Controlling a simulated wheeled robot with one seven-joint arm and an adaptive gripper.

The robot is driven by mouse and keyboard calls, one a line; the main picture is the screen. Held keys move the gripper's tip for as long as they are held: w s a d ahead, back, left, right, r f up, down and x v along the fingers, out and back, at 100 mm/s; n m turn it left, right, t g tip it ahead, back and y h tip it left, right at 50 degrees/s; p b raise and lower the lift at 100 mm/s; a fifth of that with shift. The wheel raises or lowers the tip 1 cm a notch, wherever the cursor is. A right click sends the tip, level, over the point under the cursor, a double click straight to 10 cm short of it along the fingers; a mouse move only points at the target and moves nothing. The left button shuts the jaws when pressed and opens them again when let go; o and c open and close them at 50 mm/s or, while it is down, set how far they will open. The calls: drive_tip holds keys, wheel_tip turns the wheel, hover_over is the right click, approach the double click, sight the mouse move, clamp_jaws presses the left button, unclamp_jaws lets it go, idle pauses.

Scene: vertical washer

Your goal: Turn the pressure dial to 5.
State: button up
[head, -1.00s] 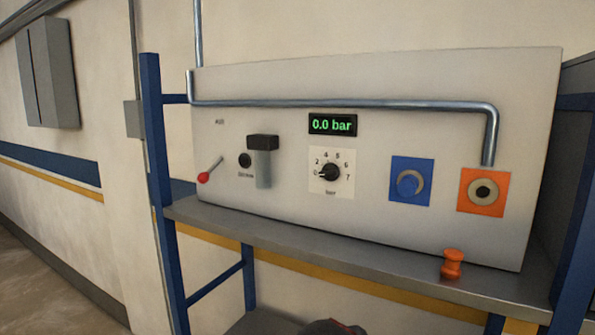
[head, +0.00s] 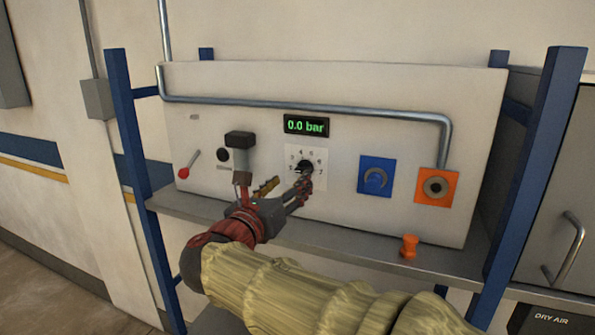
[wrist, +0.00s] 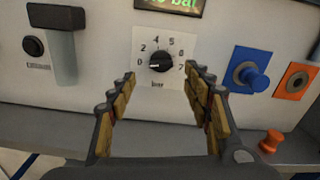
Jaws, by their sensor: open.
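The pressure dial is a black knob (wrist: 160,62) on a white scale plate (head: 318,158) marked with numbers up to 7. In the wrist view its white pointer line points left, near the low end of the scale, below the 2. The green display (head: 306,126) above it reads 0.0 bar. My gripper (wrist: 160,82) is open and empty, its two fingers spread to the left and right below the dial in the wrist view. In the head view my gripper (head: 285,188) is in front of the panel, its fingertips partly covering the dial. I cannot see any contact with the knob.
Left of the dial are a grey lever with a black top (head: 240,150) and a red-tipped switch (head: 184,172). Right are a blue knob plate (head: 376,174) and an orange port (head: 437,187). An orange plug (head: 409,246) stands on the shelf. A metal pipe (head: 300,103) crosses above.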

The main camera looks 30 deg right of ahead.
sight(302, 171)
drive_tip(key=p+x, duration=0.1)
drive_tip(key=x, duration=0.5)
drive_tip(key=shift+d, duration=0.15)
drive_tip(key=shift+c, duration=1.2)
drive_tip(key=c, duration=0.9)
